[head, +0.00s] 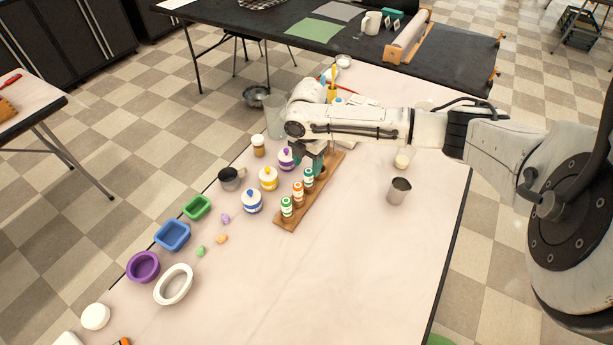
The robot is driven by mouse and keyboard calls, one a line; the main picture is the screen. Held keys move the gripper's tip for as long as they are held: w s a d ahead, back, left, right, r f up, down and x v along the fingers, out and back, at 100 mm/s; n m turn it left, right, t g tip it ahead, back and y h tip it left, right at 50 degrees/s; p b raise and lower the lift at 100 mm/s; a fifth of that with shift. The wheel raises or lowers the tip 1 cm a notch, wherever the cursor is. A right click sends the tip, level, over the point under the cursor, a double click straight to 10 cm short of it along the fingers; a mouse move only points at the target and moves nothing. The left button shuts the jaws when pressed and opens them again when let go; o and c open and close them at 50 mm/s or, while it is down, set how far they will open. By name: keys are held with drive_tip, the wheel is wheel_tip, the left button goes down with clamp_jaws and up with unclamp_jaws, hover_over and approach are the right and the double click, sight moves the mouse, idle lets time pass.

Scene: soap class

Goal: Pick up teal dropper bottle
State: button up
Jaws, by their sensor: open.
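A wooden strip (318,200) lies on the pale table and carries a row of small bottles with white labels. The front one is a green bottle (287,209), then an orange bottle (298,194), then a green-teal bottle (308,178). Behind them a teal bottle (319,165) shows only in part, under my gripper. My gripper (311,164) points down at the far part of the row, jaws open. Its fingers and the arm hide much of that spot, so I cannot tell whether the fingers are around the teal bottle or beside it.
Jars with blue (252,202), yellow (268,179) and purple (286,159) bands stand close left of the strip. A dark-topped cup (231,178) stands farther left. A metal cup (398,191) stands to the right. Molds, including a white oval one (174,284), lie front left. The front right tabletop is clear.

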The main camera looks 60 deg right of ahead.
sight(309, 171)
drive_tip(key=shift+s+d+f+p, duration=0.1)
drive_tip(key=shift+f+p, duration=0.15)
drive_tip(key=shift+f, duration=1.25)
drive_tip(key=shift+s+f+p, duration=0.1)
drive_tip(key=shift+f+p, duration=0.15)
drive_tip(key=shift+f, duration=1.25)
drive_tip(key=c, duration=0.6)
